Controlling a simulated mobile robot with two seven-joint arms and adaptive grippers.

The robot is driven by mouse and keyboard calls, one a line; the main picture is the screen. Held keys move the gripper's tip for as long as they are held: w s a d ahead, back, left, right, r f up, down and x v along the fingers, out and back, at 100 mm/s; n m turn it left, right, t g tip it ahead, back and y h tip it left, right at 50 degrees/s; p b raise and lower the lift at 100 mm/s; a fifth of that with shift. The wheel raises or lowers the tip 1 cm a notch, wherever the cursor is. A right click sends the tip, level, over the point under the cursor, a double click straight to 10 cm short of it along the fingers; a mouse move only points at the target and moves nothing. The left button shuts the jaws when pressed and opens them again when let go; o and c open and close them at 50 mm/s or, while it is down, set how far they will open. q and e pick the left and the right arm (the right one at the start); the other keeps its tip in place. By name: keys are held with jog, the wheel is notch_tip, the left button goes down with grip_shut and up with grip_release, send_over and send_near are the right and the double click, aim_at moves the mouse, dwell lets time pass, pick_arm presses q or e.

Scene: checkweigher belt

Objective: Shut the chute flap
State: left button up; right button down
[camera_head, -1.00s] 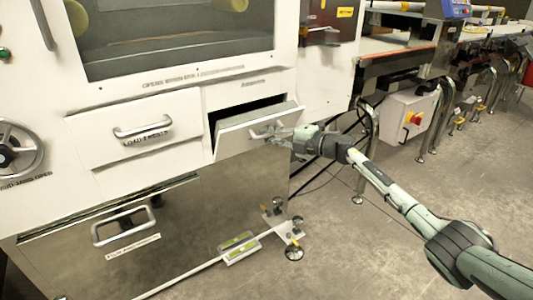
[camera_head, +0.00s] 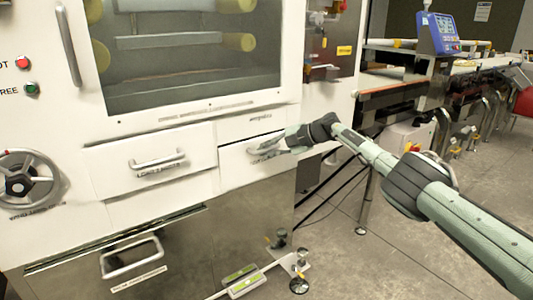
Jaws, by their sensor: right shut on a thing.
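The chute flap (camera_head: 240,169) is a white panel on the machine front, to the right of the load cell drawer. It now sits nearly flush with the front, with only a thin dark line along its top edge. My right gripper (camera_head: 277,145) is shut on the flap's handle (camera_head: 258,152), near the flap's upper right. The fingers hide part of the handle and the flap's right side. My left gripper is out of view.
A closed drawer with a handle (camera_head: 158,160) is left of the flap. A lower metal door handle (camera_head: 131,257) sticks out below. A handwheel (camera_head: 27,185) is at far left. A conveyor with a blue display (camera_head: 438,35) stands at right; floor in front is open.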

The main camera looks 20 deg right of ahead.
jog(key=shift+w+d+r, duration=0.1)
jog(key=shift+r, duration=0.25)
jog(key=c, duration=1.9)
grip_release()
jog(key=shift+r, duration=0.1)
jog(key=shift+o, duration=0.2)
jog(key=shift+s+d+r, duration=0.15)
jog(key=shift+s+d, duration=0.3)
jog(key=v, duration=1.1)
jog(key=shift+a, duration=0.15)
